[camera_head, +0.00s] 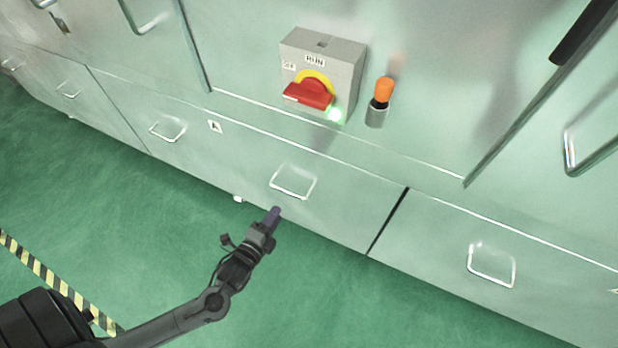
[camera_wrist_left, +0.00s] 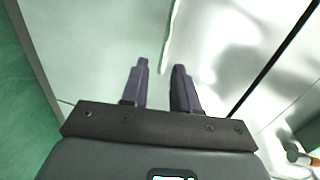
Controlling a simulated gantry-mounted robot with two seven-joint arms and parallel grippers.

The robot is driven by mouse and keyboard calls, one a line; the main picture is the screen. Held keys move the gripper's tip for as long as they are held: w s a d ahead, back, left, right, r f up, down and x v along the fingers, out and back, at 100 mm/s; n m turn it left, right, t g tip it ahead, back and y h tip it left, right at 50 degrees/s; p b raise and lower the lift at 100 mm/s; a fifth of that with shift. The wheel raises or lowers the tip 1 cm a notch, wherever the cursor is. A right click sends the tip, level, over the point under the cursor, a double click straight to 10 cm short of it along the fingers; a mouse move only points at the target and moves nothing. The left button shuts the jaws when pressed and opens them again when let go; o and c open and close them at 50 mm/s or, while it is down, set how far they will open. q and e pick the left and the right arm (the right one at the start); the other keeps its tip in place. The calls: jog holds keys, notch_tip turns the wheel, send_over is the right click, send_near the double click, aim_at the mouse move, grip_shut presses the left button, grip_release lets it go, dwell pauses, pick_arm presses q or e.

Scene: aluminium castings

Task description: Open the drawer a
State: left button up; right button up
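The drawer marked A (camera_head: 235,165) is a wide pale-green metal front low in the cabinet, with a small label (camera_head: 215,126) near its upper edge. It looks shut, flush with its neighbours. It has two wire handles, a left one (camera_head: 168,130) and a right one (camera_head: 293,183). My left gripper (camera_head: 273,214) is just below the right handle, with its dark fingers pointing at the drawer front. In the left wrist view the fingers (camera_wrist_left: 160,82) are apart with nothing between them. The handle bar (camera_wrist_left: 169,40) lies just beyond the fingertips. My right gripper is not in view.
A grey switch box (camera_head: 323,70) with a red knob and an orange-tipped lever (camera_head: 381,97) project above the drawer. Another drawer with a handle (camera_head: 491,265) adjoins at right. The green floor (camera_head: 330,300) in front is clear. Striped tape (camera_head: 50,277) crosses it at left.

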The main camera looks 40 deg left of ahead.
aim_at(287, 191)
pick_arm(q)
jog(key=shift+a+r+b+x, duration=0.15)
jog(key=shift+b+x, duration=0.7)
jog(key=shift+x, duration=0.85)
jog(key=shift+a+r+b+x, duration=0.15)
jog(key=shift+b+x, duration=0.75)
jog(key=shift+x, duration=0.8)
jog(key=shift+a+r+b+x, duration=0.15)
jog(key=shift+b+x, duration=0.7)
jog(key=shift+x, duration=0.85)
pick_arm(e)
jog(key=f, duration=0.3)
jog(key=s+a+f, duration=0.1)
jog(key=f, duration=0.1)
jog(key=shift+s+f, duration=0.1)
pick_arm(q)
jog(key=shift+a, duration=0.1)
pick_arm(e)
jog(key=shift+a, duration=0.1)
pick_arm(q)
grip_shut()
